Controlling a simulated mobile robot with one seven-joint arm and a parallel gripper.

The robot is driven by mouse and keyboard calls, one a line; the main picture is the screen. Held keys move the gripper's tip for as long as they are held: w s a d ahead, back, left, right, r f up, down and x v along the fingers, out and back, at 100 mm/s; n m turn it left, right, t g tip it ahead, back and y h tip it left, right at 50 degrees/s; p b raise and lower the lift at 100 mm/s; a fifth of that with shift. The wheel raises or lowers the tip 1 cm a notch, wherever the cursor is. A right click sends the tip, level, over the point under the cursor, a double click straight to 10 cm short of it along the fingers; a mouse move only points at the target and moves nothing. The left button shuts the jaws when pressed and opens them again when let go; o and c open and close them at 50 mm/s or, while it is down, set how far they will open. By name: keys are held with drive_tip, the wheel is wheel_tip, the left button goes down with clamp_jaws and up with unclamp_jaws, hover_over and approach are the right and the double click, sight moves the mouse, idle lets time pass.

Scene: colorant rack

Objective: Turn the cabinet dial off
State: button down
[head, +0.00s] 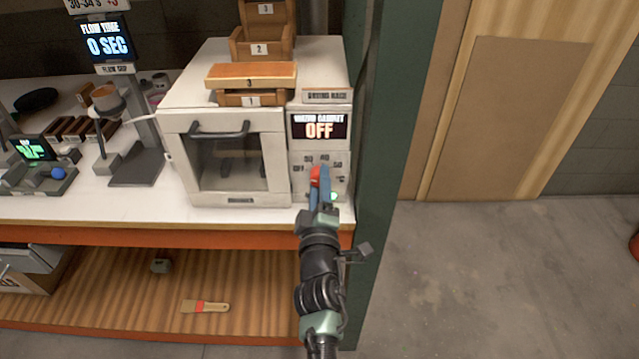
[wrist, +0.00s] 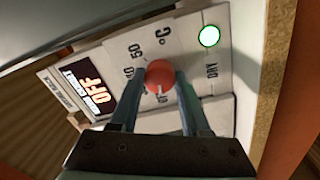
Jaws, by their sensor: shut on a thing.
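The white cabinet (head: 220,125) stands on the bench, with a glass door on its left and a control panel on its right. Its display (head: 319,126) reads OFF, and it also shows in the wrist view (wrist: 88,88). The red dial (wrist: 160,74) sits on the panel among temperature marks; in the head view the dial (head: 315,176) is partly covered by my gripper. My gripper (wrist: 158,78) has its two fingers on either side of the dial and is shut on it. The dial's pointer mark is hidden.
A round green-lit button (wrist: 209,36) is on the panel near the word DRY. A green post (head: 385,130) stands close on the right of the cabinet. Wooden trays (head: 250,75) sit on the cabinet top. A dispenser stand (head: 135,165) is to the left.

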drive_tip(key=shift+c, duration=1.8)
unclamp_jaws()
drive_tip(key=shift+s, duration=0.15)
drive_tip(key=s+p, duration=0.4)
drive_tip(key=s, duration=0.8)
drive_tip(key=shift+s+f, duration=0.2)
drive_tip(key=shift+s, duration=0.15)
drive_tip(key=w+d+r+m+t+h, duration=0.15)
drive_tip(key=r+m, duration=0.25)
drive_tip(key=r, duration=1)
drive_tip(key=w+d+r+m+t+h, duration=0.1)
drive_tip(key=w+d+r+m+t, duration=0.15)
drive_tip(key=r, duration=1.25)
drive_tip(key=s+a+r+m+t, duration=0.1)
drive_tip(key=s+r+m, duration=0.1)
drive_tip(key=s+r, duration=0.3)
drive_tip(key=s+a+r+m+t+y, duration=0.1)
drive_tip(key=s+r, duration=0.4)
drive_tip(key=r, duration=0.7)
drive_tip(key=s+a+r+m+t+y, duration=0.1)
drive_tip(key=s+a+r+m+t, duration=0.1)
drive_tip(key=r, duration=0.6)
drive_tip(key=s+m+t, duration=0.1)
drive_tip(key=s+m, duration=0.1)
drive_tip(key=s, duration=0.1)
drive_tip(key=shift+s+r, duration=0.15)
